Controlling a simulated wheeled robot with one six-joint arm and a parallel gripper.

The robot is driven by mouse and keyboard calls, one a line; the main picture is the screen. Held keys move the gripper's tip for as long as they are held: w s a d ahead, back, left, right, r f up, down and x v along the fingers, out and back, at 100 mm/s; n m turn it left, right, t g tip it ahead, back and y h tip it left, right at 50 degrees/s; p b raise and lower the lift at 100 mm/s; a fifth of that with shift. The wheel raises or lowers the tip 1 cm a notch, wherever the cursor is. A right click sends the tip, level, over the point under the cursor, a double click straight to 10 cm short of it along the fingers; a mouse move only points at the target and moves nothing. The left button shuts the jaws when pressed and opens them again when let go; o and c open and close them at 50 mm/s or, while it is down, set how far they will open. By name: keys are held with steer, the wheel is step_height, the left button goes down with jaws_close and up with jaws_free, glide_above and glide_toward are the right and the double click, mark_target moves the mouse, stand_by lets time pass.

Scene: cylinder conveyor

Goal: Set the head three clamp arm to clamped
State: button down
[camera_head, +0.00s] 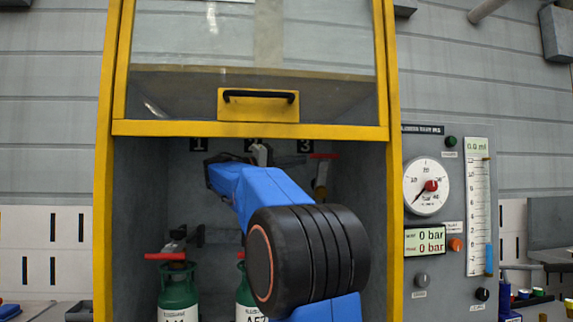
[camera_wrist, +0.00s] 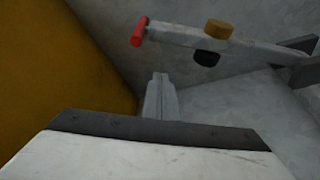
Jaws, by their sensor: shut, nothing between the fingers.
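The head three clamp arm (camera_head: 320,178) shows only in part under the "3" label, with a red tip (camera_head: 323,156) at the top. In the wrist view, a pale grey clamp arm (camera_wrist: 180,37) with a red end, brass knob and dark pad runs across the upper part. It appears to be the same arm. My gripper (camera_wrist: 160,78) is shut and empty, its fingers below that arm in the picture with a gap between them. In the head view my blue arm and black joint hide much of station three, including what is under the clamp arm.
A yellow-framed cabinet (camera_head: 390,215) surrounds the stations, its glass door (camera_head: 250,50) raised. A green cylinder (camera_head: 178,292) stands at station one; another (camera_head: 245,295) is partly hidden behind my arm. A gauge panel (camera_head: 450,225) is on the right. A yellow surface (camera_wrist: 50,75) lies left in the wrist view.

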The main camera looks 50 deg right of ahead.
steer(key=s, duration=0.1)
steer(key=s+f, duration=0.1)
steer(key=s, duration=0.2)
steer(key=shift+d+f, duration=0.25)
steer(key=shift+d, duration=0.1)
stand_by(0.3)
